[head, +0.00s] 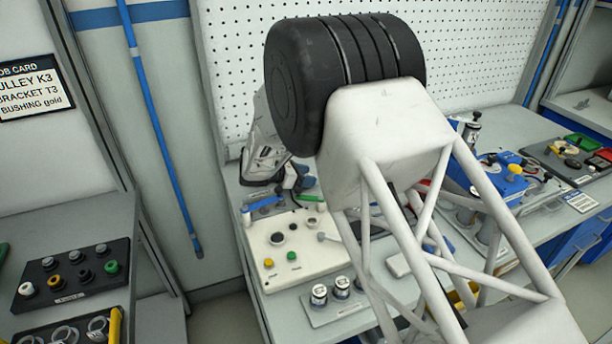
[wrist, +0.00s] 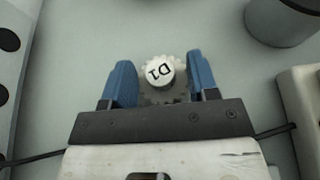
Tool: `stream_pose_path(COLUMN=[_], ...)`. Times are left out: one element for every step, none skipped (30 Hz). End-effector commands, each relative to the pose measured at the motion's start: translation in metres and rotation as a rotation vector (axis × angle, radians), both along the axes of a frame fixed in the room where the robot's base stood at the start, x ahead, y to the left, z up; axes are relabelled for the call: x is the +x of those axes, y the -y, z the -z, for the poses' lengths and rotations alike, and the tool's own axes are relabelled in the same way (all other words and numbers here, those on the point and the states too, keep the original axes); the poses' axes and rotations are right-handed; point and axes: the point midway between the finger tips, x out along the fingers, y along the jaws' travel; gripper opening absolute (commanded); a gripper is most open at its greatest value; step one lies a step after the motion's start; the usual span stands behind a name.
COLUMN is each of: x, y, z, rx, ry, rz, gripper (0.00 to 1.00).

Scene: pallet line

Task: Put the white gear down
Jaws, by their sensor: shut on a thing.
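The white gear (wrist: 160,68) shows in the wrist view, with a round hub marked "D1" facing the camera. My gripper (wrist: 162,82), with two blue fingers, is shut on it, one finger on each side. A grey surface lies beyond the gear; I cannot tell how far below it is, or whether the gear touches it. In the head view, my gripper (head: 306,176) is small and partly hidden behind my arm, and I cannot make out the gear there.
In the wrist view, a grey cylinder (wrist: 284,20) stands upper right, a pale block (wrist: 302,105) at the right, and a panel with dark holes (wrist: 10,75) at the left. In the head view, a cream board (head: 318,258) with knobs sits on the bench. Grey surface around the gear looks clear.

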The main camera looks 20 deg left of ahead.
Motion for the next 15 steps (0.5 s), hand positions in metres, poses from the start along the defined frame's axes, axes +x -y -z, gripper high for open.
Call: stream_pose_path(x=[0.0,0.0001,0.0001,0.0,0.0,0.0,0.0,0.0001,0.0,0.0001,0.0001,0.0,0.0001,0.0001,0.0], y=[0.0,0.0,0.0,0.0,0.0,0.0,0.0,-0.0001,0.0,0.0,-0.0001,0.0,-0.0001,0.0,0.0], z=[0.0008,0.0012,0.0017,0.0022,0.0026,0.0031,0.0036,0.0039,0.0045,0.0049,0.0053,0.0059,0.0063,0.0066,0.0072], rx=[0.0,0.0,0.0,0.0,0.0,0.0,0.0,0.0,0.0,0.0,0.0,0.0,0.0,0.0,0.0], ry=[0.0,0.0,0.0,0.0,0.0,0.0,0.0,0.0,0.0,0.0,0.0,0.0,0.0,0.0,0.0], rz=[0.0,0.0,0.0,0.0,0.0,0.0,0.0,0.0,0.0,0.0,0.0,0.0,0.0,0.0,0.0], gripper=[0.31,0.31,0.31,0.31,0.31,0.31,0.31,0.31,0.31,0.31,0.31,0.31,0.31,0.31,0.31])
